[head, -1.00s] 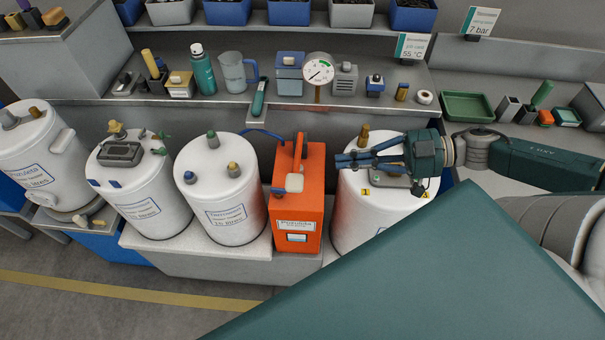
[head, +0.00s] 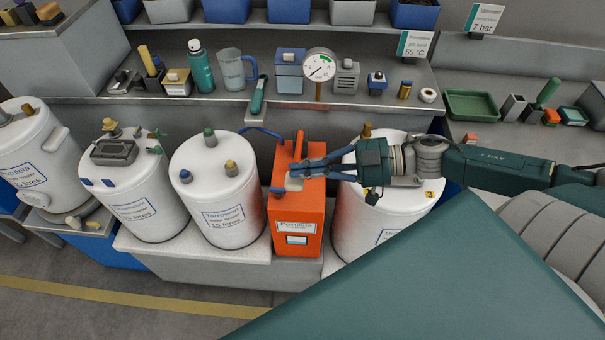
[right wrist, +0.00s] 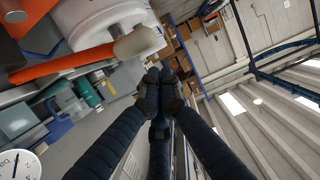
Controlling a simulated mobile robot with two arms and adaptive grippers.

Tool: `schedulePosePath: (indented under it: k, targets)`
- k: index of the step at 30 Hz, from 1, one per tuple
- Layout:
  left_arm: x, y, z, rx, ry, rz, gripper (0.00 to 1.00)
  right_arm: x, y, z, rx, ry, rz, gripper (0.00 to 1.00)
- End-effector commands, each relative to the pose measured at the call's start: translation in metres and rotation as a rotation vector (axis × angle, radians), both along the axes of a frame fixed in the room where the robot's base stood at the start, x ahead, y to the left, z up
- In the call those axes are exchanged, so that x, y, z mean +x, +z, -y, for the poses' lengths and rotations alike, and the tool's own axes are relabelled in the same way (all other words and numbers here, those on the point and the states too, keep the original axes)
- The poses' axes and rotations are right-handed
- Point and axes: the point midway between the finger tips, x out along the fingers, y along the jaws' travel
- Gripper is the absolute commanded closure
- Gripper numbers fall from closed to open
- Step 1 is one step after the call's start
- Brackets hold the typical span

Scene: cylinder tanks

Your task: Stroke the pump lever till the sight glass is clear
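The orange pump (head: 284,215) stands between two white tanks. Its orange lever (head: 299,147) shows upright at the top, with a pale knob (head: 294,184) at its near end. A small pale window (head: 297,239) sits low on the pump front; its contents are too small to make out. My right gripper (head: 302,172) reaches in from the right just above the knob; contact cannot be told. In the right wrist view its fingertips (right wrist: 160,84) are together with nothing between, and the orange lever (right wrist: 68,62) with its knob (right wrist: 138,43) lies up and left. My left gripper is out of view.
White tanks (head: 218,210) stand left of the pump, and another tank (head: 365,225) stands right, under my right arm. Behind, the shelf holds a round gauge (head: 319,65), a jug (head: 235,70) and a teal bottle (head: 201,66). A blue hose (head: 262,132) runs behind the pump.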

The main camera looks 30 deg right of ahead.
Motion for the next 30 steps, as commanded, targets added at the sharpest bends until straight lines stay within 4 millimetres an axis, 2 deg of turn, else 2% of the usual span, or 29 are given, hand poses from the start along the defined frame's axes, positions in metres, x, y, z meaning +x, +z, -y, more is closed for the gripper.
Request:
schedulePosePath:
  k: [6,16,19,23,30]
  targets:
    - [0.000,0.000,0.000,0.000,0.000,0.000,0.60,0.000,-0.013,0.000,-0.001,0.000,0.002,1.00]
    - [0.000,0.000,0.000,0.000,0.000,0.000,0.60,0.000,-0.014,0.000,-0.002,0.001,0.002,1.00]
    - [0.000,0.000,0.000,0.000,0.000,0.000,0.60,-0.003,-0.021,-0.001,-0.012,0.000,0.020,1.00]
    - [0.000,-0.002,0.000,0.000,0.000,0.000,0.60,-0.009,-0.043,-0.006,-0.061,-0.003,0.093,1.00]
    - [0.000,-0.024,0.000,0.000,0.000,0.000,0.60,-0.018,-0.101,-0.011,-0.187,-0.004,0.274,1.00]
